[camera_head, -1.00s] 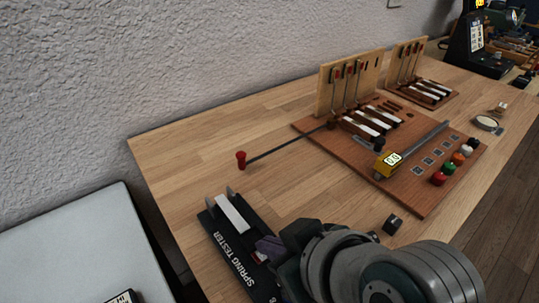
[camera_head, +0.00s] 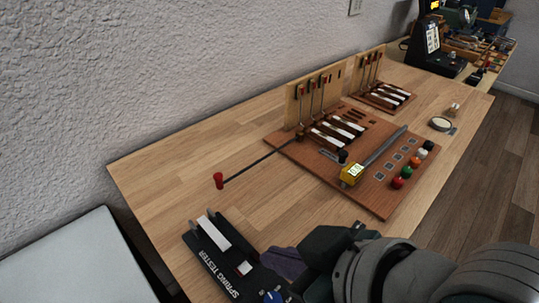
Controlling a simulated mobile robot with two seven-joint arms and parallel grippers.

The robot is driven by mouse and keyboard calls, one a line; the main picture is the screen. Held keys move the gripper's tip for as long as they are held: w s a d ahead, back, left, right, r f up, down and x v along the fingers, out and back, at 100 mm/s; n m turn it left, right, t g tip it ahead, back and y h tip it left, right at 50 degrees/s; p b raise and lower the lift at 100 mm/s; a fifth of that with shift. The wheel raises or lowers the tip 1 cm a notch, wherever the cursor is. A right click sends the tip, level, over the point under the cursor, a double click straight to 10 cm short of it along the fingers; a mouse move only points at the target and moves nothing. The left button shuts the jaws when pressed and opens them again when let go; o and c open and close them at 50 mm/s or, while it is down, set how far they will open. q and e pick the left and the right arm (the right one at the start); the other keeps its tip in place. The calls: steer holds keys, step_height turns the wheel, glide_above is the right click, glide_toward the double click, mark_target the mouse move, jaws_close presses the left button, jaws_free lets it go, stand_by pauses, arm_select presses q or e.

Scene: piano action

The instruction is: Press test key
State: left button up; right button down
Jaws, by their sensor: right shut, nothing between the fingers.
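The black spring tester (camera_head: 212,270) lies at the near edge of the table with its lettering facing me. A long white key (camera_head: 213,233) lies along its top at the far end. A wooden action model (camera_head: 320,140) with white keys stands farther back on a brown board. My left gripper is not in view.
A thin rod with a red end (camera_head: 219,180) juts left over the table. A second key model (camera_head: 385,95) stands behind. The table's left part is clear.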

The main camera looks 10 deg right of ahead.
steer(key=shift+v, duration=0.95)
steer(key=s+d+r+m+g+h, duration=0.3)
steer(key=s+d+m+g+h, duration=0.15)
steer(key=s+d, duration=0.85)
step_height(320, 180, up, 35)
steer(key=w+p, duration=0.1)
steer(key=p, duration=3.4)
steer(key=shift+w+d+f+m+t, duration=0.25)
steer(key=shift+m+t, duration=0.1)
steer(key=shift+t, duration=0.1)
steer(key=shift+h, duration=0.25)
